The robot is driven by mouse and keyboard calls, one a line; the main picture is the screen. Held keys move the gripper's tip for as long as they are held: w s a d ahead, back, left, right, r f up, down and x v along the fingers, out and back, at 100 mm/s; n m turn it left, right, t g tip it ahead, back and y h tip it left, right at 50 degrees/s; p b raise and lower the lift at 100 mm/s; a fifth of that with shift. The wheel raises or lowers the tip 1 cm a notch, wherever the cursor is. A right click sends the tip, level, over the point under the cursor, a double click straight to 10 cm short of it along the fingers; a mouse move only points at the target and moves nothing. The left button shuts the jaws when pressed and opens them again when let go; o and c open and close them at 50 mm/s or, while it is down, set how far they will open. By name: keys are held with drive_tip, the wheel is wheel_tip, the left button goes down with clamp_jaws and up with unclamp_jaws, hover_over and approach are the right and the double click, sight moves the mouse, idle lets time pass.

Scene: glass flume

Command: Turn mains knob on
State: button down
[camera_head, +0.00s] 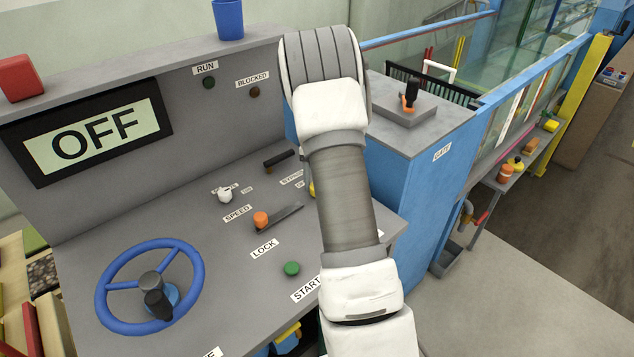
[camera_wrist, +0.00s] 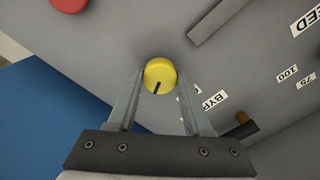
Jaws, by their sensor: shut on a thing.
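A round yellow knob (camera_wrist: 160,76) with a black pointer mark stands on the grey console top in the wrist view. The mark points down and slightly left in that view. My gripper (camera_wrist: 161,75) is shut on the knob, with one finger on each side of it. In the head view only a sliver of the yellow knob (camera_head: 312,189) shows at the left edge of my arm, and my gripper is hidden there. The knob's own label is not readable. The display (camera_head: 97,130) on the console's upright panel reads OFF.
A blue handwheel (camera_head: 107,288), an orange-knobbed lever (camera_head: 261,219), a green START button (camera_head: 291,268), a white speed knob (camera_head: 225,196) and a black bypass handle (camera_head: 279,159) are on the console. A red round thing (camera_wrist: 69,5) lies near the yellow knob.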

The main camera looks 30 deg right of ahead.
drive_tip(key=m, duration=0.4)
drive_tip(key=shift+m+p, duration=0.3)
idle(0.4)
drive_tip(key=shift+c, duration=1.5)
unclamp_jaws()
wheel_tip(320, 180, up, 18)
drive_tip(key=p, duration=0.1)
drive_tip(key=shift+f, duration=0.25)
